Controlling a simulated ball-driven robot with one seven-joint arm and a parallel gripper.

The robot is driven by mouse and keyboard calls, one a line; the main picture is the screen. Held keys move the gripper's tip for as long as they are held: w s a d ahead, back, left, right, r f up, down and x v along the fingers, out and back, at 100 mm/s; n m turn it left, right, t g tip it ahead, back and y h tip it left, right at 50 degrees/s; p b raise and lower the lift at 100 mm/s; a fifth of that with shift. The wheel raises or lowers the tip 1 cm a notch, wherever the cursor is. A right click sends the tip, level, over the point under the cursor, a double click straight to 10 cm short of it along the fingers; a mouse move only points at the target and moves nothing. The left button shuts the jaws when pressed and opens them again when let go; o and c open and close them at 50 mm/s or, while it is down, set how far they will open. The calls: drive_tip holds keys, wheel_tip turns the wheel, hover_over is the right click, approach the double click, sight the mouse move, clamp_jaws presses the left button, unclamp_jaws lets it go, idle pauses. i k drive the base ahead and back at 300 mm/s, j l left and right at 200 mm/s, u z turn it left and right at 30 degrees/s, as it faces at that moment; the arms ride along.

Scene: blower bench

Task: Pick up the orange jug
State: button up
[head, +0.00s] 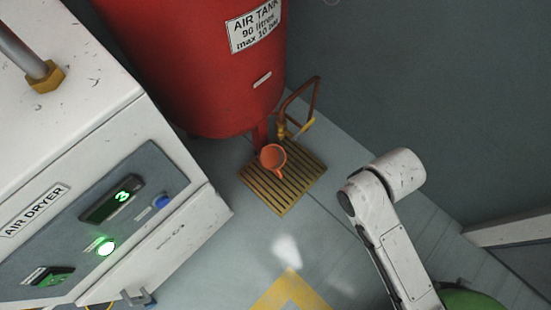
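The orange jug (272,157) stands on a slatted yellow-brown grate (283,190) on the floor, below the red air tank. Its open mouth faces up and its handle points toward the lower right. A copper drain pipe with a brass valve ends right beside or above the jug; I cannot tell the exact gap. My arm shows at the lower right of the head view, apart from the jug. My gripper does not show in this view.
The red air tank (205,75) hangs over the area behind the jug. The copper pipe (315,95) and brass valve (283,130) are close on its right. The white air dryer (75,125) blocks the left. The floor in front of the grate (245,245) is clear.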

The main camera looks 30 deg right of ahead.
sight(273, 157)
drive_tip(key=i+u, duration=0.25)
drive_tip(key=u, duration=0.25)
drive_tip(key=i+u, duration=0.3)
drive_tip(key=u, duration=0.15)
